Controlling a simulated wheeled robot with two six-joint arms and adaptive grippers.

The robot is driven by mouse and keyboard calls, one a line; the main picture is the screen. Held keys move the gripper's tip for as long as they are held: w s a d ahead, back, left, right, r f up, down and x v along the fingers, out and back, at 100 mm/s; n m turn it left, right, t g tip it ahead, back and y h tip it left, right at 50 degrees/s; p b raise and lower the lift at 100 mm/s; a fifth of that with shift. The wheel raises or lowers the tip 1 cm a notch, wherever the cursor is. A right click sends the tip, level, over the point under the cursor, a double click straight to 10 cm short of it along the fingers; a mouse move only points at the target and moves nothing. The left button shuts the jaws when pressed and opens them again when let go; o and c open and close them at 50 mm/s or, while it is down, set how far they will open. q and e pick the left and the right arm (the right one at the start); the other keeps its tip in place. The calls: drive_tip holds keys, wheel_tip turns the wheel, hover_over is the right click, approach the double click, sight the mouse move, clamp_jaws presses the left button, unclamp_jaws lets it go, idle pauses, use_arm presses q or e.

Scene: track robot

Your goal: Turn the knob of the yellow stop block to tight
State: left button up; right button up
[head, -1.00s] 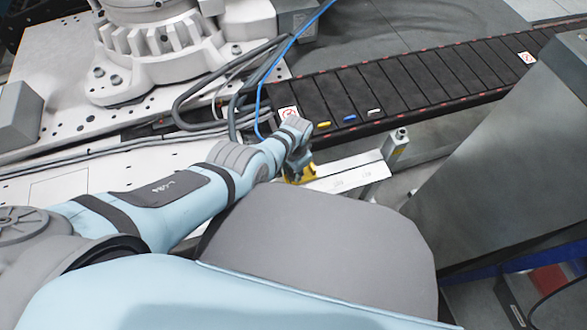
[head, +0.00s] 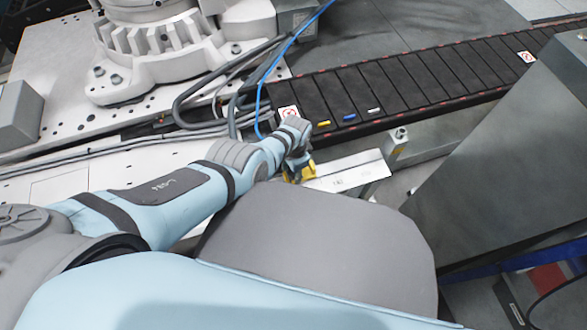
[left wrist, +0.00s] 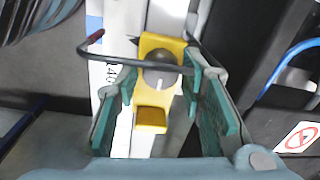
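The yellow stop block (left wrist: 151,117) sits on a pale rail with printed marks (left wrist: 112,95) in the left wrist view. Its dark grey round knob (left wrist: 160,65) carries a white line pointing toward the picture's bottom. My left gripper (left wrist: 160,80) is open, with one green-padded finger on each side of the block and knob; gaps show between them. In the head view my left gripper (head: 298,155) reaches down over the block (head: 306,172), hiding the knob and most of the block. My right gripper is out of view.
A dark slatted conveyor (head: 400,85) runs behind the rail (head: 350,172). A post (head: 396,147) stands at the rail's right end. A blue cable (head: 262,90) hangs close behind my left wrist. A large grey panel (head: 500,150) stands at right. A black curved rod crosses the left wrist view (left wrist: 110,58).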

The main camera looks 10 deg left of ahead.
use_arm(q)
drive_tip(key=shift+o, duration=0.6)
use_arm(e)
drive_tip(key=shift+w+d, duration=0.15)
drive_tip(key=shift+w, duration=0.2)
use_arm(q)
drive_tip(key=shift+w+d+r, duration=0.1)
drive_tip(key=shift+r, duration=0.6)
drive_tip(key=r, duration=0.6)
drive_tip(key=shift+s, duration=0.25)
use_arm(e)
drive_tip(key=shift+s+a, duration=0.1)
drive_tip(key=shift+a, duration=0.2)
use_arm(q)
drive_tip(key=shift+d, duration=0.1)
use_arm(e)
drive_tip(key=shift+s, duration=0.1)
